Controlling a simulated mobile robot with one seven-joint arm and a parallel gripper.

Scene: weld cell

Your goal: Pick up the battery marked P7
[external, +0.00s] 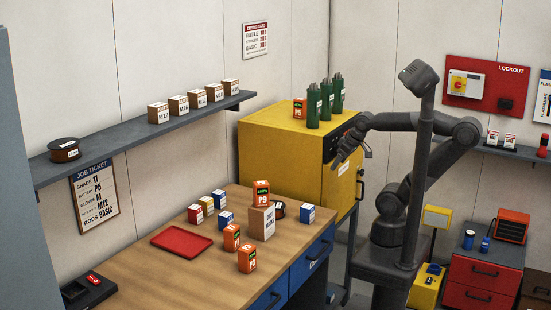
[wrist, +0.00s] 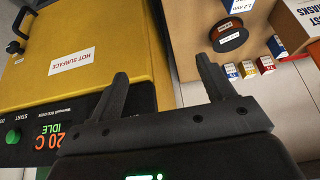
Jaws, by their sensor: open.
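Several orange batteries show in the external view. One (external: 299,108) stands on the yellow oven (external: 275,140) left of the green cylinders. One (external: 261,193), seemingly marked P9, stands on a cardboard box (external: 262,222) on the wooden bench. Two more, a farther one (external: 231,238) and a nearer one (external: 247,258), stand on the bench by that box. The small marks are too unclear to tell which battery is P7. My gripper (external: 354,157) is open and empty, in the air by the oven's front right. Its two fingers also show in the wrist view (wrist: 161,78).
A red tray (external: 182,241) and several small coloured boxes (external: 207,205) are on the bench (external: 150,267). Green cylinders (external: 325,100) stand on the oven. A wall shelf (external: 140,135) holds small cartons. The oven panel reads 20 C, IDLE in the wrist view (wrist: 50,132).

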